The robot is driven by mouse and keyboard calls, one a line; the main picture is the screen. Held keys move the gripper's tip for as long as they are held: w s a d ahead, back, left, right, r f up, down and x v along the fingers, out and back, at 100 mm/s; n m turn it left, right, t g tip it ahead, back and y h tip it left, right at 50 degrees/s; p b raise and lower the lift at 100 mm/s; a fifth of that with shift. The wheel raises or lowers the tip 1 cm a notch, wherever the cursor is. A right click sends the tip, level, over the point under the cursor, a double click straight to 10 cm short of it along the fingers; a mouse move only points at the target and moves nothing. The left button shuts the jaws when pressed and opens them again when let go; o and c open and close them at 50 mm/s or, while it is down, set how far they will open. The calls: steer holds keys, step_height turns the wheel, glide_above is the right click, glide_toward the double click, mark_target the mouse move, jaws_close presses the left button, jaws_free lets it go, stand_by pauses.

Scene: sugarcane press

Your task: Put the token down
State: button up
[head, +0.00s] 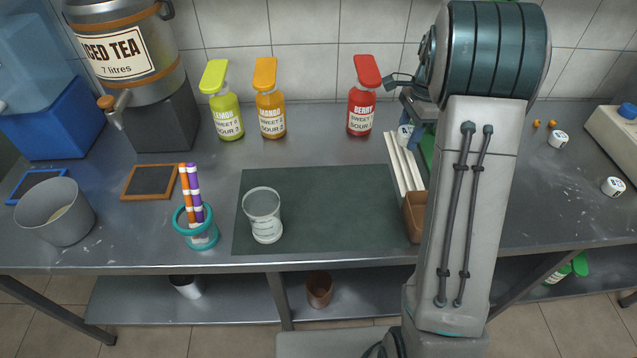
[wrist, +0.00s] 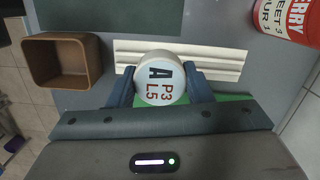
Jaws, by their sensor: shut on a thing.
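My gripper (wrist: 160,72) is shut on the token (wrist: 158,88), a white round piece marked "A", "P3" and "L5", with a blue finger on either side. In the wrist view the token appears over the near edge of a white ribbed rack (wrist: 215,60); I cannot tell whether they touch. In the head view the token (head: 404,133) shows as a small white piece by the blue fingers, at the far end of the ribbed rack (head: 397,165). My arm hides part of the rack and gripper there.
A brown box (head: 414,218) stands at the rack's near end. A red berry bottle (head: 361,105) stands behind, left of my gripper. A dark mat (head: 335,205) with a clear cup (head: 263,215) lies left. Loose white tokens (head: 558,140) lie at right. The mat's right part is clear.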

steer(key=shift+a+f, duration=0.1)
steer(key=shift+a, duration=0.15)
glide_above(364, 191)
step_height(364, 191, down, 7)
steer(key=shift+w+d+r, duration=0.1)
steer(key=shift+d+r, duration=0.05)
steer(key=shift+r, duration=0.05)
steer(key=shift+f, duration=2.05)
steer(key=shift+f, duration=0.1)
steer(key=o, duration=1)
steer(key=shift+c, duration=0.2)
